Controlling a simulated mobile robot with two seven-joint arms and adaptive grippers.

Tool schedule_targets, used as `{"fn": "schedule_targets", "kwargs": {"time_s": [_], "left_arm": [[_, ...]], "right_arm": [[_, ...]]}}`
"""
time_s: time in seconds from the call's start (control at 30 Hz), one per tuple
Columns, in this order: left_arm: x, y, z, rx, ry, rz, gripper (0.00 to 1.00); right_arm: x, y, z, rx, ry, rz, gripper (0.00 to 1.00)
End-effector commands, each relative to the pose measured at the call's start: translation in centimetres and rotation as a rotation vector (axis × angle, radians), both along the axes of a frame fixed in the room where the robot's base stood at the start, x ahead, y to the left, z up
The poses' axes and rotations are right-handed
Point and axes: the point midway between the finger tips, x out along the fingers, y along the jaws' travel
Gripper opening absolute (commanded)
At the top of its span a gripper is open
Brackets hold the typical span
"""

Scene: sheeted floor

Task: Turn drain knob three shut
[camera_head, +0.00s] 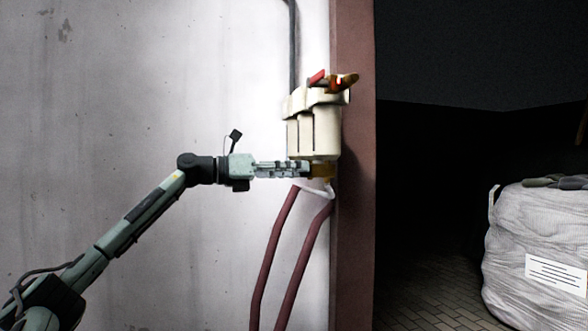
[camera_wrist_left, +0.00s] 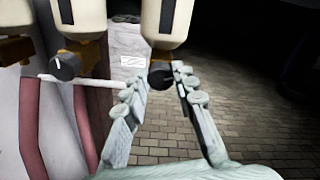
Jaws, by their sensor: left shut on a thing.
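A cream filter unit (camera_head: 314,132) with several upright housings hangs on the wall. A brass-coloured drain fitting (camera_head: 323,172) shows below it. My left gripper (camera_head: 304,169) reaches in level from the left beneath the housings. In the left wrist view, a dark round drain knob (camera_wrist_left: 160,78) sits between my left fingertips, under the right-hand housing (camera_wrist_left: 166,22), and the fingers are closed on it. Another dark knob (camera_wrist_left: 65,67) with a pale pointer mark sits to the left, clear of the fingers. Which numbers the knobs carry cannot be read. My right gripper is not in view.
Two dark red hoses (camera_head: 272,245) run down the wall below the unit, and a white tube (camera_wrist_left: 85,82) passes near my left finger. A brown post (camera_head: 354,220) stands just right of the unit. A wrapped white sack (camera_head: 535,235) stands far right. Paved floor is open beyond.

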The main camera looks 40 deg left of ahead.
Motion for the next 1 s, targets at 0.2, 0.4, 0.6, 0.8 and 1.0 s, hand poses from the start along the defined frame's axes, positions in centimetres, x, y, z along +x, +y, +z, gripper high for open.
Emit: {"fn": "schedule_targets", "kwargs": {"time_s": [0.2, 0.4, 0.6, 0.8, 1.0], "left_arm": [[0.0, 0.1, 0.0, -0.181, 0.097, 0.001, 0.00], [0.1, 0.1, 0.0, -0.350, 0.184, 0.001, 0.00], [0.1, 0.2, -0.1, -0.519, 0.271, 0.003, 0.00], [0.1, 0.2, -0.2, -0.687, 0.359, 0.003, 0.00], [0.1, 0.2, -0.2, -0.845, 0.440, 0.003, 0.00]], "right_arm": [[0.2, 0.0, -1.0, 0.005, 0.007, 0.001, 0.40], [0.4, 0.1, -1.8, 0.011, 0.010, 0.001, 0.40], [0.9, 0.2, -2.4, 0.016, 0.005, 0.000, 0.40], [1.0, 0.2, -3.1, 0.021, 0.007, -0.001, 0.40], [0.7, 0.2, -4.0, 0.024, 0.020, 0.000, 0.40]]}}
